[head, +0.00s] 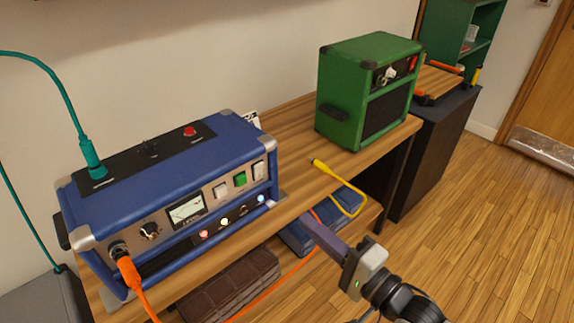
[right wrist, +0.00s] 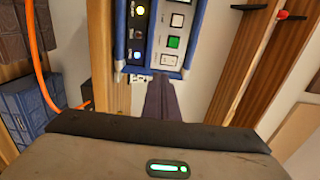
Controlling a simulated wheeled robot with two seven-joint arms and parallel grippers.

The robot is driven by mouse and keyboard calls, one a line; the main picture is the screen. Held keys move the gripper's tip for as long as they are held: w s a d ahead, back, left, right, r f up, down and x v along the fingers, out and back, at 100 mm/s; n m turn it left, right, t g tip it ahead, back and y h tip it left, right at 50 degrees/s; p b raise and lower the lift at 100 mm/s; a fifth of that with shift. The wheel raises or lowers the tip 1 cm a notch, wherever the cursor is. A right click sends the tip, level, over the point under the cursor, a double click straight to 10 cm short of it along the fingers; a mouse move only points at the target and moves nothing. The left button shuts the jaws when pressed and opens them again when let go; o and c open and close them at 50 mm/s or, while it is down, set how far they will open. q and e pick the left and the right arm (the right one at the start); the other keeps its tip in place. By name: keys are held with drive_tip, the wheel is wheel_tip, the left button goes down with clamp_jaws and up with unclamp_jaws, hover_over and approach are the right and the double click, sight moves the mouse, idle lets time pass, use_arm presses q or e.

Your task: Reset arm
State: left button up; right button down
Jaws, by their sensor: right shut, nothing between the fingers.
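My right gripper (head: 306,219) is shut with nothing held. It reaches in from the lower right, in front of the table's front edge. In the right wrist view its closed dark fingers (right wrist: 162,82) point at the front of the blue amp. The blue amp (head: 165,190) stands to the left of the gripper in the head view, and its panel (right wrist: 150,30) shows at the top of the right wrist view. I cannot tell the exact gap between fingers and amp. My left gripper is not in view.
A green amp (head: 345,110) stands at the back right of the wooden table (head: 285,135). A yellow cable (head: 345,200) hangs over the front edge near my right gripper. Orange (head: 130,275) and teal (head: 93,158) cables plug into the blue amp. Open floor (head: 480,220) lies right.

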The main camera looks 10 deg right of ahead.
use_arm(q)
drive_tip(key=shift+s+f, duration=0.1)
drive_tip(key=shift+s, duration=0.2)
use_arm(e)
drive_tip(key=s+d+f+n+g+h, duration=0.1)
drive_tip(key=s+f+n+g+h, duration=0.2)
drive_tip(key=s+f+n, duration=0.4)
drive_tip(key=s+d+f+n+g+h, duration=0.1)
drive_tip(key=s+f+n+g+h, duration=0.2)
drive_tip(key=f, duration=1.4)
drive_tip(key=s+n+g, duration=0.1)
drive_tip(key=s+n, duration=0.3)
drive_tip(key=s, duration=0.3)
drive_tip(key=shift+f+g, duration=0.25)
drive_tip(key=shift+g, duration=0.05)
